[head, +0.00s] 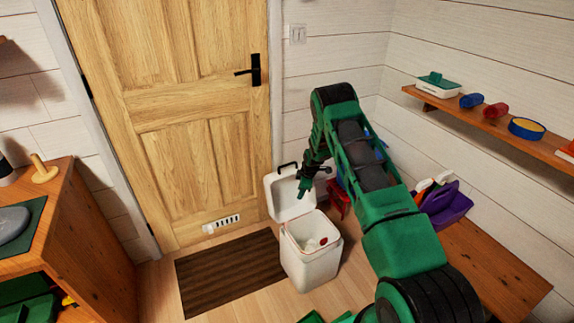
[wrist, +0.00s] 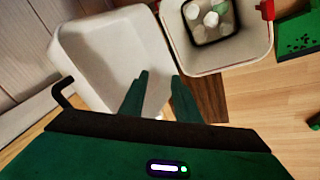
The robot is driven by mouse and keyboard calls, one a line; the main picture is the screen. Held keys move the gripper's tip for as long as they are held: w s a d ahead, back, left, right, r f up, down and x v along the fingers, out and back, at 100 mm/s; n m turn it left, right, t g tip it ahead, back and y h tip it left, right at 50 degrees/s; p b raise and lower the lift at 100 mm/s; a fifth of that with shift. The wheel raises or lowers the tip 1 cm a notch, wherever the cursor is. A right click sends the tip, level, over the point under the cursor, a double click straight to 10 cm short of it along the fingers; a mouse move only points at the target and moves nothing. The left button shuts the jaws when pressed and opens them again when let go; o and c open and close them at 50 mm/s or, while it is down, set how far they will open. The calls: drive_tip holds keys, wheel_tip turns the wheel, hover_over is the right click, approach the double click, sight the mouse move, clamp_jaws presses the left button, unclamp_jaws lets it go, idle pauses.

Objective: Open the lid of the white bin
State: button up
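The white bin (head: 312,268) stands on the floor by the doormat, its mouth uncovered. Its white lid (head: 287,199) is raised steeply at the back left edge, with a black handle (head: 287,165) on its top edge. My gripper (head: 302,190) is in front of the lid's inner face, above the bin. In the wrist view, the lid (wrist: 105,45) is left of the fingers and the bin (wrist: 180,50) is at upper right. The fingers (wrist: 160,77) are apart with nothing between them. Whether a finger touches the lid is unclear. Pale items lie inside the bin.
A wooden door (head: 180,110) is behind a dark mat (head: 230,272). A wooden cabinet (head: 85,245) stands left. At right are a wall shelf (head: 490,122) and a low bench (head: 490,265) beside a purple holder (head: 447,205). Something red stands behind the bin.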

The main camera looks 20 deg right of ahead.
drive_tip(key=w+a+r+n+h, duration=0.2)
drive_tip(key=w+r+n, duration=0.1)
drive_tip(key=w+r, duration=0.4)
drive_tip(key=w+a+r+n+h, duration=0.2)
drive_tip(key=w+r+n+h, duration=0.15)
drive_tip(key=r, duration=0.55)
hover_over(287, 171)
drive_tip(key=shift+m+y, duration=0.35)
drive_tip(key=shift+y, duration=0.1)
drive_tip(key=f, duration=0.9)
drive_tip(key=shift+s+f, duration=0.1)
drive_tip(key=shift+s, duration=0.2)
clamp_jaws()
